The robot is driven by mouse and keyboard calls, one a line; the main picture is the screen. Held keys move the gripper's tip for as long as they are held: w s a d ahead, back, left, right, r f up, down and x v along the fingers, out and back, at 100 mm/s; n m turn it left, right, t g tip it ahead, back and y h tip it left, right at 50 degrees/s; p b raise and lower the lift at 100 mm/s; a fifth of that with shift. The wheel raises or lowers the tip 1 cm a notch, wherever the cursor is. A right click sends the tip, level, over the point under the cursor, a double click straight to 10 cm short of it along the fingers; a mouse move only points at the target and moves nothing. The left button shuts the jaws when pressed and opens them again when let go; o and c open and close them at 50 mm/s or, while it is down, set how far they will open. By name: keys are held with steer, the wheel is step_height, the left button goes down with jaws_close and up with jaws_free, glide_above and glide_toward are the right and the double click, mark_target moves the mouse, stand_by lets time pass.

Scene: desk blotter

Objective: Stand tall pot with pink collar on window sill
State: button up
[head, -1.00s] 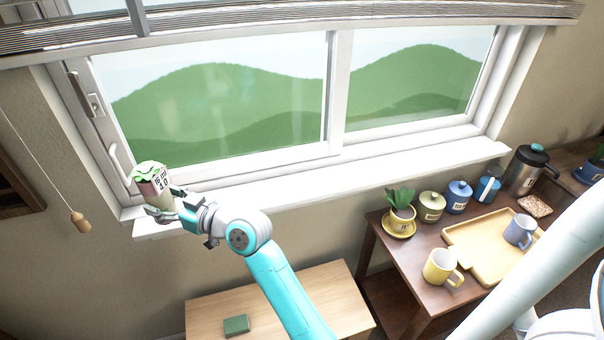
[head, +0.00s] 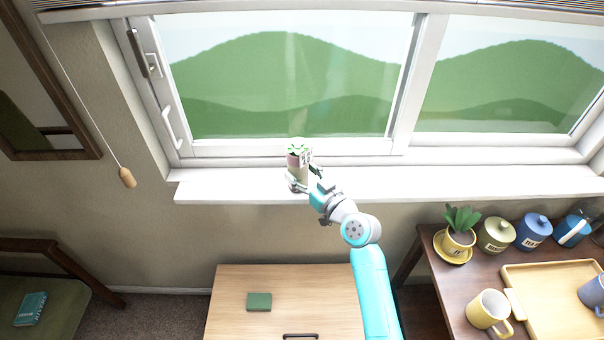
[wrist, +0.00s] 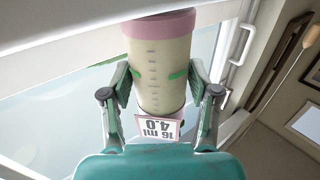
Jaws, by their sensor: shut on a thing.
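The tall pot with the pink collar (head: 298,168) has a cream body and green leaves on top. In the wrist view the pot (wrist: 158,65) shows marks down its side, a pink band at one end and a tag reading "16 ml 4.0". My gripper (head: 300,184) is shut on the pot's body, with a finger on each side. In the head view the pot looks upright and overlaps the white window sill (head: 420,182) near its left part. I cannot tell whether its base touches the sill.
The sill right of the pot is bare. A potted plant (head: 458,240), several canisters, a mug (head: 488,311) and a yellow tray (head: 545,300) stand on the right table. A wooden cabinet (head: 285,285) with a green book (head: 259,302) is below. A blind cord pull (head: 127,177) hangs left.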

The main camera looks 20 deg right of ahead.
steer(key=shift+a+f, duration=0.1)
steer(key=shift+f, duration=0.1)
steer(key=shift+f, duration=0.1)
steer(key=o, duration=1.2)
steer(key=shift+o, duration=0.2)
steer(key=shift+s, duration=0.15)
steer(key=v, duration=1.1)
steer(key=shift+s, duration=0.3)
